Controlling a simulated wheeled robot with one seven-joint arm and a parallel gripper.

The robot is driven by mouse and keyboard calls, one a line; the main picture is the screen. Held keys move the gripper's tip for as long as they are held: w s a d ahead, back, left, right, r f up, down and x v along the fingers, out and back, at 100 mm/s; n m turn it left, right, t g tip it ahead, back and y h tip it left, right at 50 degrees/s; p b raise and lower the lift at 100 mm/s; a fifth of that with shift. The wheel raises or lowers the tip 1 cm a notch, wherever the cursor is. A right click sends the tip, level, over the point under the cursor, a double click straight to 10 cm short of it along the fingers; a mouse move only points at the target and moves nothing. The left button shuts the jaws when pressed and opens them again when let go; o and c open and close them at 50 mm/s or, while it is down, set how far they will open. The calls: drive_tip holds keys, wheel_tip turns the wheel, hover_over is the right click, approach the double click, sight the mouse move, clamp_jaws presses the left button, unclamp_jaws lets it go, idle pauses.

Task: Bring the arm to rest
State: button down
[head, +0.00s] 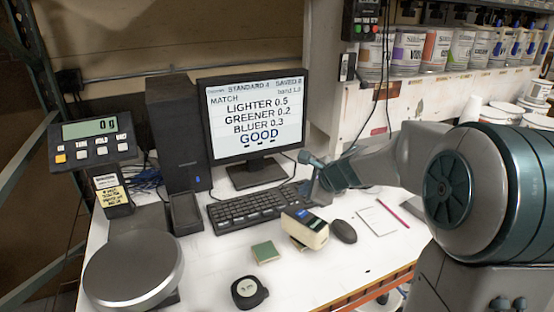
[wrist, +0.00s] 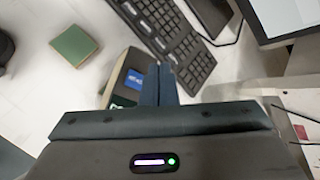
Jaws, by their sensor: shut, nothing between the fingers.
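My arm reaches in from the right in the head view, and my gripper (head: 312,192) is above the desk by the right end of the keyboard. In the wrist view my gripper (wrist: 158,72) shows its two fingers pressed together with nothing between them. A cream box-shaped device (head: 305,228) with a dark top stands on the desk in front of the gripper. In the wrist view the device (wrist: 122,75) is partly hidden behind the fingers and the gripper body. I cannot tell the exact height of the fingers above the desk.
A keyboard (head: 250,207), a monitor (head: 253,115) reading GOOD, and a mouse (head: 343,231) are close by. A green square (head: 265,252), a round dark gauge (head: 249,291) and a scale (head: 133,268) lie left and front. A notepad (head: 377,220) lies right, under my arm.

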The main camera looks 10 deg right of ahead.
drive_tip(key=s+n+g+h, duration=0.4)
drive_tip(key=s+n, duration=1.7)
drive_tip(key=s, duration=0.7)
drive_tip(key=shift+s+d+f+g+h, duration=0.25)
drive_tip(key=shift+s+f+g+h, duration=0.05)
drive_tip(key=shift+s, duration=0.1)
